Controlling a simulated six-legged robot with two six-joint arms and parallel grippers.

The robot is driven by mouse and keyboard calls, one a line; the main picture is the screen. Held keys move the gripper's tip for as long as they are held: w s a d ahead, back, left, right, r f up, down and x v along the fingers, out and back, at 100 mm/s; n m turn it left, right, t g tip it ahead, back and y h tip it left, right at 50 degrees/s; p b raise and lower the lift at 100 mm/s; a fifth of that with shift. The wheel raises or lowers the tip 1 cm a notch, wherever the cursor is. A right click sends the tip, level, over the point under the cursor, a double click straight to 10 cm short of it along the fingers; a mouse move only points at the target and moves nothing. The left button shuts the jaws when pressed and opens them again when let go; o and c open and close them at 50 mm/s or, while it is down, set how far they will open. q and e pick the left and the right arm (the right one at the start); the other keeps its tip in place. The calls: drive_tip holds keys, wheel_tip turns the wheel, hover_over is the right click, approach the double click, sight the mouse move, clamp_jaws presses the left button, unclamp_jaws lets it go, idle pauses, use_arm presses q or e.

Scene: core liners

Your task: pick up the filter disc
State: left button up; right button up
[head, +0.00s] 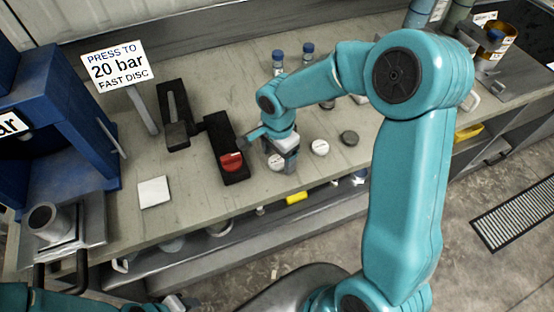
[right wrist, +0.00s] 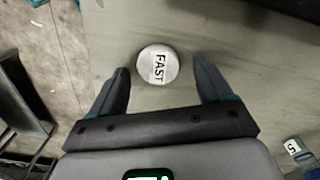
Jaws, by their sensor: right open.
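A round pale disc (right wrist: 158,65) with a label reading FAST lies on the bench in the right wrist view, just ahead of and between the spread fingers of my right gripper (right wrist: 161,75). It appears to be the disc (head: 276,162) partly hidden under the right gripper (head: 284,155) in the head view. My right gripper is open and empty, pointing down, and no finger is seen touching the disc. A second white-topped disc (head: 320,147) and a dark disc (head: 349,138) lie to its right. My left gripper (head: 175,303) shows only partly at the bottom edge; its jaws are unclear.
A white square (head: 154,192) lies farther left, near a blue press (head: 70,130) and a sign (head: 119,66). Blue-capped bottles (head: 308,52) stand behind. A yellow object (head: 297,197) sits below the bench edge.

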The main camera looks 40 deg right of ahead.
drive_tip(key=shift+s, duration=0.2)
drive_tip(key=shift+w+f, duration=0.1)
drive_tip(key=shift+w, duration=0.15)
drive_tip(key=c, duration=1)
drive_tip(key=shift+c, duration=0.6)
